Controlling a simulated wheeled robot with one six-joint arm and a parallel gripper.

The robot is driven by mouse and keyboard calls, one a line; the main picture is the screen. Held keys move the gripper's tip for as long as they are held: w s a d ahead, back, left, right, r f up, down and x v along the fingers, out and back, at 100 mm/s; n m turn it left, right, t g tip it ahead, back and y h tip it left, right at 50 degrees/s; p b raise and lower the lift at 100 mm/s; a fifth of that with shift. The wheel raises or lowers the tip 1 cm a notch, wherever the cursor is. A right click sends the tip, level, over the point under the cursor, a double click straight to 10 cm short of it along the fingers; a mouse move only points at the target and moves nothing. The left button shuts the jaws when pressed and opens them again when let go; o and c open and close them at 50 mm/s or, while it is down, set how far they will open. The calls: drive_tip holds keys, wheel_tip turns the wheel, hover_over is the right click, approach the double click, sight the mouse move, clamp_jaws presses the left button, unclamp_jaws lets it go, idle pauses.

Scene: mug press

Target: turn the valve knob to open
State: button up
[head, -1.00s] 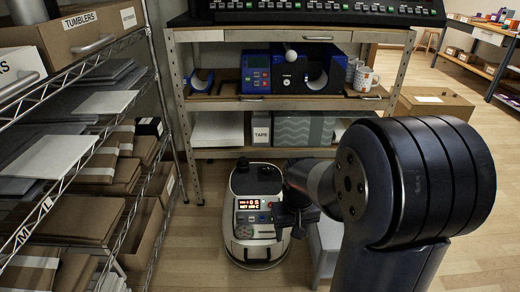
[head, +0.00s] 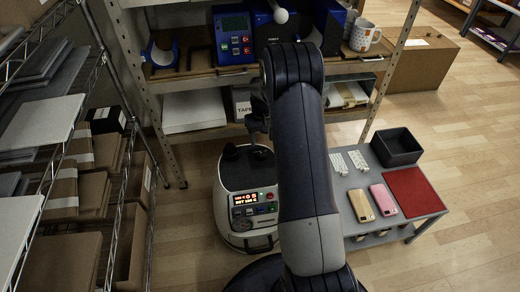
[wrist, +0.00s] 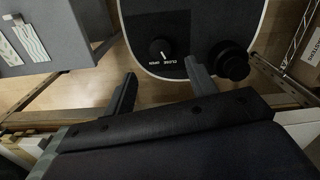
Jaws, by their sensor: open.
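The machine with the valve, a rounded white-and-black unit with a red lit display (head: 245,200), stands on the floor below the shelf. I cannot tell the knob's exact setting. A black stepped cap (wrist: 229,62) sits to its right. My gripper (wrist: 160,68) is open, its two fingers apart on either side of the knob's line, with nothing between them. In the head view my arm hides the knob.
A low grey table (head: 350,182) stands right of the machine, with phones, a red mat (head: 411,192) and a black bin (head: 397,147). A wire rack (head: 110,150) is at left. The shelf unit (head: 200,82) stands behind. Floor between rack and machine is clear.

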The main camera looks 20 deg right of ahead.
sight(262, 154)
wheel_tip(262, 154, down, 8)
drive_tip(key=shift+f+b, duration=0.2)
drive_tip(key=shift+b, duration=0.75)
drive_tip(key=c, duration=1)
drive_tip(key=shift+m, duration=0.4)
drive_tip(key=m, duration=0.4)
drive_tip(key=shift+m+p, duration=0.3)
drive_tip(key=shift+m, duration=2.2)
